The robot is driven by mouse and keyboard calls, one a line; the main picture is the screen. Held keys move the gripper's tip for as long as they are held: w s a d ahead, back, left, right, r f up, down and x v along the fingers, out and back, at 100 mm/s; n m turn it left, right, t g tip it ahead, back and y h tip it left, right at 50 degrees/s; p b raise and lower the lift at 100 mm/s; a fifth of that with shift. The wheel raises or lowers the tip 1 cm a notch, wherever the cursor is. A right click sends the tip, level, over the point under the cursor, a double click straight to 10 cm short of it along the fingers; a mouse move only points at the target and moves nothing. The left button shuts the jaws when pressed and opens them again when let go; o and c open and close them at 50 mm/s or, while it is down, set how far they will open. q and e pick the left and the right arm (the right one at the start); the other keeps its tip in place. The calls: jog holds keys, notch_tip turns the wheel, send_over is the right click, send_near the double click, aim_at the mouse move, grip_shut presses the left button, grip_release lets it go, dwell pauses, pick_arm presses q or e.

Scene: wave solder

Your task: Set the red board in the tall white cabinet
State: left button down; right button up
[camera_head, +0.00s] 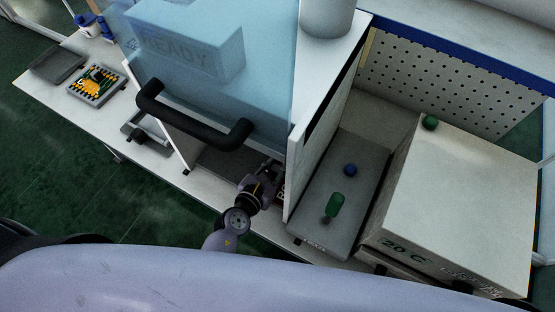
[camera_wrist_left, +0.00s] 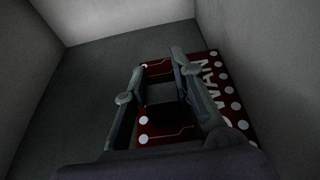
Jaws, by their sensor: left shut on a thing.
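The red board (camera_wrist_left: 222,97) has white dots and white lettering and fills the middle and right of the left wrist view. A small red part of it (camera_head: 282,192) shows in the head view. My left gripper (camera_wrist_left: 162,72) is shut on the board, its fingers lying across it. In the head view the left gripper (camera_head: 268,182) reaches into the low front opening of the tall white cabinet (camera_head: 316,150). The cabinet's pale blue see-through door (camera_head: 265,85) is raised above the opening, with a black handle (camera_head: 192,122). Grey inner walls surround the board. My right gripper is not in view.
A green and yellow board in a grey tray (camera_head: 96,88) lies on the white bench at left. A white box marked 20 C (camera_head: 465,200) stands beyond.

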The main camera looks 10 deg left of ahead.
pick_arm(q)
jog(key=shift+w+f, duration=0.1)
jog(key=shift+w, duration=0.15)
jog(key=shift+w+a, duration=0.1)
jog(key=shift+a, duration=0.1)
jog(key=b, duration=0.4)
send_over(250, 150)
jog(key=shift+w+f, duration=0.2)
jog(key=shift+d+f+b, duration=0.1)
jog(key=shift+f+b, duration=0.3)
jog(key=shift+f, duration=0.1)
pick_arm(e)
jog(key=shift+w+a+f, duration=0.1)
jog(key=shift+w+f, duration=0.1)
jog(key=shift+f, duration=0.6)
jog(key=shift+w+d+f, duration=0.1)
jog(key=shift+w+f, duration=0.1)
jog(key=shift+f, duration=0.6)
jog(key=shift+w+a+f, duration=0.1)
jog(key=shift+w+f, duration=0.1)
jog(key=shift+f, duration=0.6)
pick_arm(q)
jog(key=shift+f+b, duration=0.4)
jog(key=shift+f, duration=0.1)
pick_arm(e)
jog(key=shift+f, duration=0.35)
